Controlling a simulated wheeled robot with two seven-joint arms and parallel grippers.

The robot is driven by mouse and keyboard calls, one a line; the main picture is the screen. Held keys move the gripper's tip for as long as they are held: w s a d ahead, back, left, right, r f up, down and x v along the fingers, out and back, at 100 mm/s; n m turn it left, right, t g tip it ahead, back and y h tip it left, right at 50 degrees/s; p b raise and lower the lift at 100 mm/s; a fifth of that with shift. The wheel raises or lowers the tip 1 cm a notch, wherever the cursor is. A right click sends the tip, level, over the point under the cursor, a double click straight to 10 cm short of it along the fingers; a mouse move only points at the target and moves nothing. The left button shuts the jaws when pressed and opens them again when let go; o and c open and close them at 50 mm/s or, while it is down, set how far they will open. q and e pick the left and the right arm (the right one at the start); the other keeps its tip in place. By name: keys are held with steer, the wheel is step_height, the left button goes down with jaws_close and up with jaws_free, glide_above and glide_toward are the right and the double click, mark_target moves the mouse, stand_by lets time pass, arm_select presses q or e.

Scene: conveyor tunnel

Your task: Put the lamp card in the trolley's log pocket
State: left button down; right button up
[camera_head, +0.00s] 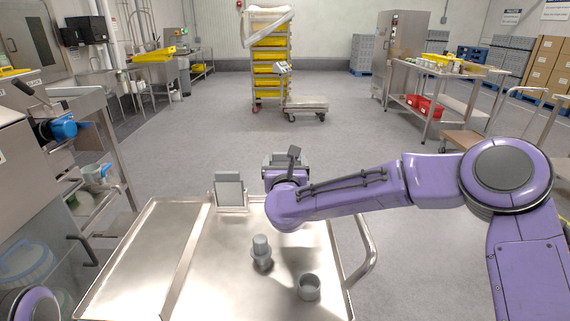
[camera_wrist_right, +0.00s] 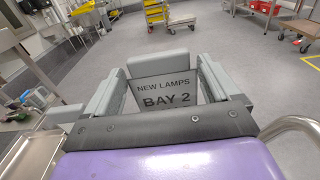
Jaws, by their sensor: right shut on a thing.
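My right gripper (camera_head: 283,161) is beyond the trolley's far edge, right of the log pocket. In the right wrist view my right gripper (camera_wrist_right: 160,76) is shut on the lamp card (camera_wrist_right: 165,92), a dark grey plate reading "NEW LAMPS BAY 2" between its two grey fingers. The log pocket (camera_head: 231,208) is at the far edge of the trolley (camera_head: 140,255), with an upright grey panel (camera_head: 229,188) at it. Whether that panel is part of the pocket I cannot tell. The card is apart from the pocket. My left gripper is out of view; only a purple arm part shows at lower left.
A grey stepped cylinder (camera_head: 261,252) and a grey ring-like cup (camera_head: 309,288) stand on the trolley top. The trolley's handle (camera_head: 362,255) curves at its right. A bench with a blue device (camera_head: 62,130) stands left. Floor beyond the trolley is open.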

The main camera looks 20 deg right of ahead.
step_height(320, 180, down, 6)
steer(key=b, duration=0.5)
steer(key=o, duration=1.4)
steer(key=shift+f, duration=0.1)
steer(key=b+v, duration=0.1)
steer(key=v, duration=0.9)
steer(key=shift+s+b, duration=0.25)
steer(key=shift+b, duration=0.15)
steer(key=shift+a, duration=0.15)
